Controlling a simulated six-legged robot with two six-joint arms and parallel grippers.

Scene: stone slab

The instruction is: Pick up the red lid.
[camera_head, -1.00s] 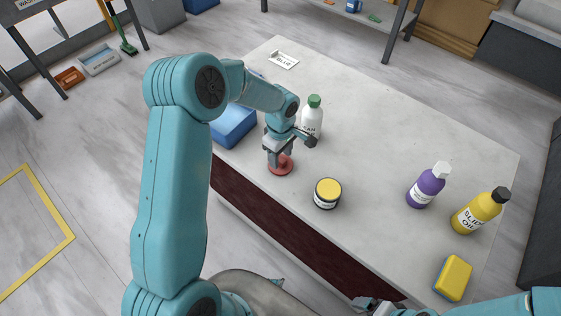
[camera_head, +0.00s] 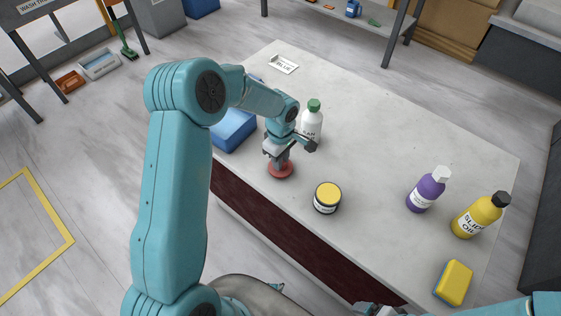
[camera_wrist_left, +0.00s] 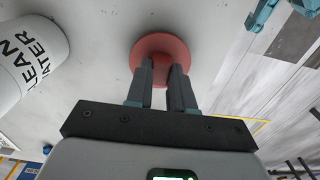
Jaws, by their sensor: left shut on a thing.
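The red lid (camera_head: 280,171) is a round disc at the near left edge of the stone slab (camera_head: 400,130). My left gripper (camera_head: 283,160) points down over it, and its fingers are shut on the lid's middle. In the left wrist view the two fingers (camera_wrist_left: 160,72) come close together over the red disc (camera_wrist_left: 161,45), hiding the part they grip. I cannot tell whether the lid touches the slab. My right gripper (camera_head: 372,309) shows only in part at the bottom edge, and its jaws are unclear.
A white bottle with a green cap (camera_head: 312,122) stands just behind the left gripper. A yellow-topped jar (camera_head: 327,197) stands right of the lid. Purple (camera_head: 425,190) and yellow (camera_head: 477,215) bottles and a sponge (camera_head: 453,283) are far right.

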